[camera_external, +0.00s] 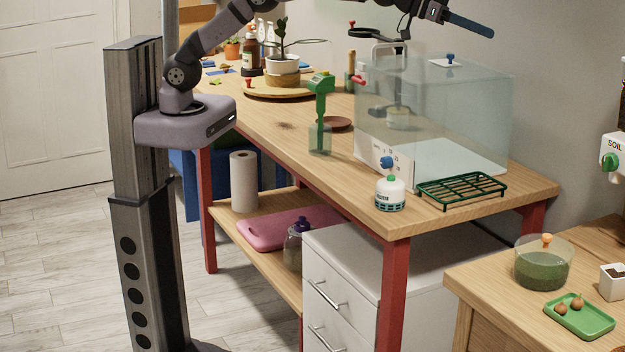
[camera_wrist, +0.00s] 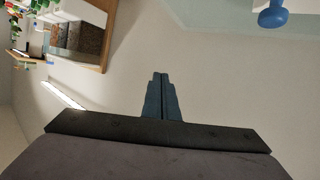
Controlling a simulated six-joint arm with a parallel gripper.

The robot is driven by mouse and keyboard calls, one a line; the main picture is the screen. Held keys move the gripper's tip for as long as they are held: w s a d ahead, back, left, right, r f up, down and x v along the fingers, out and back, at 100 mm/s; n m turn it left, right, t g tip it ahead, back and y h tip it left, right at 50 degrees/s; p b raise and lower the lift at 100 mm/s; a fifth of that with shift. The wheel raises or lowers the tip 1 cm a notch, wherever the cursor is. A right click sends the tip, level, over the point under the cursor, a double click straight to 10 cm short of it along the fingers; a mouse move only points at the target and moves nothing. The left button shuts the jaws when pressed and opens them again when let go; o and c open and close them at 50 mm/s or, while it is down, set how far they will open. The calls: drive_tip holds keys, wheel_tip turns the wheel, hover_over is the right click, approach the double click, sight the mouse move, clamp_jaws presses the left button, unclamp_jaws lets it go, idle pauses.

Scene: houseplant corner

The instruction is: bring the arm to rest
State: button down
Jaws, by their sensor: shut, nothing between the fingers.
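My gripper (camera_external: 468,24) is high at the top of the external view, above the clear box and the table. Its blue fingers point right and slightly down, near the wall. In the wrist view, the fingers of my gripper (camera_wrist: 160,95) lie close together with nothing between them. It touches nothing that I can see. Part of my arm is cut off by the top edge of the external view.
Below stands a clear box (camera_external: 440,110) with a blue-knobbed lid plate. A green rack (camera_external: 462,190) and a white bottle (camera_external: 390,194) stand at the wooden table's (camera_external: 280,135) front. A potted plant (camera_external: 282,65) stands farther back. Air around the gripper looks free.

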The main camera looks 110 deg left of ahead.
drive_tip(key=s+d+f+m+g+h+b, duration=0.1)
drive_tip(key=s+d+f+h, duration=0.15)
drive_tip(key=d, duration=0.55)
drive_tip(key=s+d+f+m+g+h, duration=0.15)
drive_tip(key=d+f, duration=0.25)
drive_tip(key=d, duration=0.4)
drive_tip(key=s+d+f+m+g+h+b, duration=0.1)
drive_tip(key=s+d+f+g, duration=0.15)
drive_tip(key=d, duration=0.55)
drive_tip(key=s+a+f+g+y+p, duration=0.1)
drive_tip(key=s+a+f+g+p, duration=0.2)
drive_tip(key=s, duration=1.2)
drive_tip(key=s+a+f+g+y+p, duration=0.1)
drive_tip(key=s+a+f+g+p, duration=0.2)
drive_tip(key=s, duration=1.3)
drive_tip(key=s+a+f+g+p, duration=0.3)
drive_tip(key=s+a+p, duration=0.3)
drive_tip(key=s, duration=1)
drive_tip(key=shift+f+n+y+p, duration=0.35)
drive_tip(key=shift+f+y+p, duration=0.1)
drive_tip(key=shift+p, duration=0.45)
